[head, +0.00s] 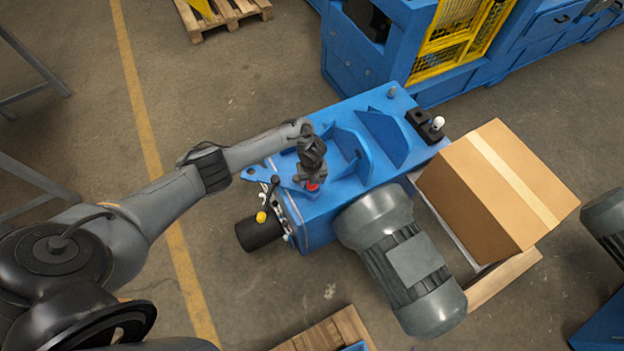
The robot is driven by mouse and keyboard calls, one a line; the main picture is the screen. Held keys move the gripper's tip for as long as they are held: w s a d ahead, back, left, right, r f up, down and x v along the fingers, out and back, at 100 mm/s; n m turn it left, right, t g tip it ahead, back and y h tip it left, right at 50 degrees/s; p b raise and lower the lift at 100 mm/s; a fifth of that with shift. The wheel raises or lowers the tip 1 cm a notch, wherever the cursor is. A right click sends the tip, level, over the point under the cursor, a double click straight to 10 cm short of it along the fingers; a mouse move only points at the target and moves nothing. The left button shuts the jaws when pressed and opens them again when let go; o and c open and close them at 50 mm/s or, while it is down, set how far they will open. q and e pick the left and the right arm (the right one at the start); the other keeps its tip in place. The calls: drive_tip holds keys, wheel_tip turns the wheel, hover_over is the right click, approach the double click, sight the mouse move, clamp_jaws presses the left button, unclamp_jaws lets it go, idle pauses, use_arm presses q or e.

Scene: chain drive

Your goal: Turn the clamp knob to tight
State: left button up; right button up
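A blue chain drive housing (325,218) stands on the floor in the middle of the head view. A small red part (313,187), which looks like a knob, sits on its top near the left end. My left gripper (312,178) points down directly over the red part and hides most of it. I cannot tell whether the fingers are closed on it or only around it. My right gripper is not in view.
A grey motor (405,262) is attached at the housing's near side. A cardboard box (495,190) on a pallet stands at the right. A blue machine with a yellow guard (455,40) stands behind.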

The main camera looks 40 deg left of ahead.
use_arm(q)
drive_tip(key=shift+r, duration=0.1)
drive_tip(key=shift+r, duration=0.25)
drive_tip(key=shift+r+p, duration=1.45)
drive_tip(key=shift+r, duration=3.65)
